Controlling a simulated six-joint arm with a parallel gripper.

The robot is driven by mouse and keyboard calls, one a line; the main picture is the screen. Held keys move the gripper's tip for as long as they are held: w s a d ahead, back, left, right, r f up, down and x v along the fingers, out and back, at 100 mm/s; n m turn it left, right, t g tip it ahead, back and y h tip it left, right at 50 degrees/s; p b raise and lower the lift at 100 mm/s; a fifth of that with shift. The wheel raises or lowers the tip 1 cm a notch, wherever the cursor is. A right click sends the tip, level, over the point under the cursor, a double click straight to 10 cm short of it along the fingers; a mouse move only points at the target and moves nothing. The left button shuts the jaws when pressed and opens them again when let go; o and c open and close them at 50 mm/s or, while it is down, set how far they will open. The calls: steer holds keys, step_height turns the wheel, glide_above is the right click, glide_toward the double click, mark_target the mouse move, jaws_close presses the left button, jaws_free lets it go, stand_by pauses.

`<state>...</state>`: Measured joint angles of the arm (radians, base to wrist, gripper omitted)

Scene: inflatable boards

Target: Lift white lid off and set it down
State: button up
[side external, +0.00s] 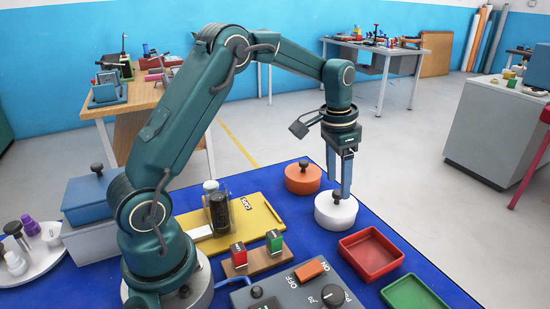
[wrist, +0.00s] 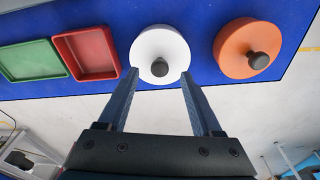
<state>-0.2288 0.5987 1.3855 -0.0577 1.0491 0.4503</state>
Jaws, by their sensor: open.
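The white lid (side external: 336,207) is round with a dark knob (side external: 336,197) and tops a round white container on the blue mat. In the wrist view the white lid (wrist: 160,47) lies just beyond the fingertips, with its knob (wrist: 159,68) close to the line between them. My gripper (side external: 341,192) points down at the lid, its fingers around or just above the knob; I cannot tell how far down they reach. In the wrist view my gripper (wrist: 160,73) is open, its two fingers apart on either side of the knob, with nothing held.
An orange lidded pot (side external: 303,178) stands close by, behind and left. A red tray (side external: 371,254) and a green tray (side external: 414,294) lie empty at the front right. A grey control panel (side external: 300,289) and a yellow board (side external: 243,226) are to the left. Blue mat (side external: 378,219) shows bare around the lid.

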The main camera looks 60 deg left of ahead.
mark_target(337, 200)
steer(key=shift+w+f, duration=0.15)
steer(key=shift+f, duration=1.1)
jaws_close()
